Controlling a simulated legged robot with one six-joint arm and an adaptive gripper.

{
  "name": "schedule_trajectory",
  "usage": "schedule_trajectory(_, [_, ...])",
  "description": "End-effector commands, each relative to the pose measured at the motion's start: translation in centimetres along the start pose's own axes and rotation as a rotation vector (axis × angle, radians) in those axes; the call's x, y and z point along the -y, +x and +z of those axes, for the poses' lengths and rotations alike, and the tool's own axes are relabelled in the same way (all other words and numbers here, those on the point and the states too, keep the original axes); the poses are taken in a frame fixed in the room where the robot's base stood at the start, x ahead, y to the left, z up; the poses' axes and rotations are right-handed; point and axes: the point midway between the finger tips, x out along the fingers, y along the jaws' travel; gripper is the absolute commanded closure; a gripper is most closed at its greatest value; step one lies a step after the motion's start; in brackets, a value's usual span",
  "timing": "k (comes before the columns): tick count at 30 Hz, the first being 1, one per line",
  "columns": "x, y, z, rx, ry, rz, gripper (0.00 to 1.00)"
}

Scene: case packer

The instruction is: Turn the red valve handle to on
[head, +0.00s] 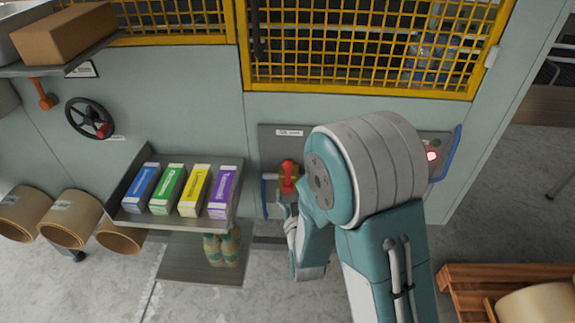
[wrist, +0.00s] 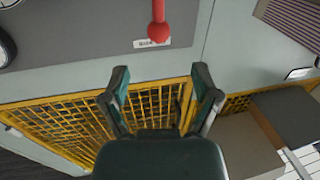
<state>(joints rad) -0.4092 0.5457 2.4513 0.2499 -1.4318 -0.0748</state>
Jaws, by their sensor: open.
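The red valve handle (head: 288,177) is on a grey panel on the machine's front, below a small white label, partly beside my arm in the head view. In the wrist view the red handle (wrist: 158,22) enters from the top edge and ends in a round knob at a white label (wrist: 152,43). My gripper (wrist: 162,80) is open and empty in the wrist view, its two dark fingers spread, with the knob beyond the gap and apart from them.
A shelf (head: 121,217) with several coloured boxes sticks out left of the handle. A black handwheel (head: 90,118) is farther left. Yellow mesh guarding (head: 370,82) spans above the panel. A lit red button (head: 432,156) is right of my arm. A pallet (head: 455,280) stands lower right.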

Motion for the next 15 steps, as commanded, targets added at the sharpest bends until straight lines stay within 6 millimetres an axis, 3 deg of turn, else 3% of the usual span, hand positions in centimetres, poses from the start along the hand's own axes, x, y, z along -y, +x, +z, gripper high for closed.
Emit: schedule_trajectory(15, [-0.1,8.7,0.0,0.0,0.001,0.001,0.21])
